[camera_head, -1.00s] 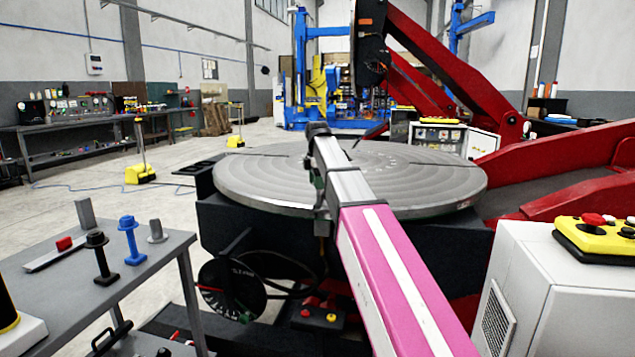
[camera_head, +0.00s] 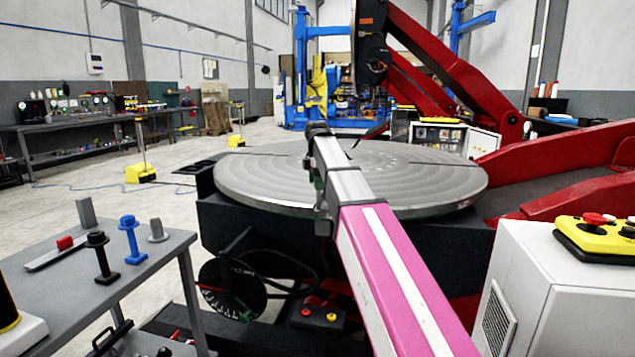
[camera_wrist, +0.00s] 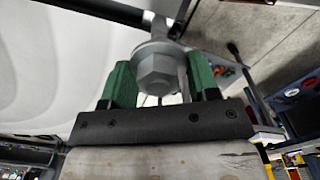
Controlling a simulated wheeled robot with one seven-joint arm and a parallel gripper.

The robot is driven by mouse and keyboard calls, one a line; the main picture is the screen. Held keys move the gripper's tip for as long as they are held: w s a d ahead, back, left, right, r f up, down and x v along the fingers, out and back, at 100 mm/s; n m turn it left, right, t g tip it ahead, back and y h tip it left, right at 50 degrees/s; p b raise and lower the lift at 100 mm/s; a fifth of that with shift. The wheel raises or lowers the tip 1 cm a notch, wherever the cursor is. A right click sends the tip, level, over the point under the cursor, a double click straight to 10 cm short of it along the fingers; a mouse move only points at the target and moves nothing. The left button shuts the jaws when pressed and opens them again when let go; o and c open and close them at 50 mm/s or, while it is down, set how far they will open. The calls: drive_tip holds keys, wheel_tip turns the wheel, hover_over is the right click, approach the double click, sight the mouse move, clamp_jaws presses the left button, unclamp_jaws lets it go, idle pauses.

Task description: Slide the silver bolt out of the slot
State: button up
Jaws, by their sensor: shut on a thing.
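The silver bolt (camera_wrist: 157,68) shows in the wrist view as a grey hexagonal head with a round flange behind it. My gripper (camera_wrist: 161,82) has its two green fingers on either side of the bolt and is shut on it. In the head view my gripper (camera_head: 321,192) is at the near rim of the round grey turntable (camera_head: 250,185), largely hidden by my arm. The bolt and the slot it sits in cannot be made out there. In the wrist view the pale turntable face (camera_wrist: 45,75) fills the left side.
A grey side table (camera_head: 110,285) at the left holds a black bolt (camera_head: 103,258), a blue bolt (camera_head: 131,240) and grey pieces. A white cabinet (camera_head: 560,290) with a yellow control box (camera_head: 600,236) stands at the right. Red machine arms (camera_head: 570,155) rise behind.

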drive_tip(key=s+a, duration=0.2)
drive_tip(key=s, duration=0.4)
idle(1.0)
drive_tip(key=shift+r, duration=0.15)
wheel_tip(320, 180, up, 7)
idle(0.8)
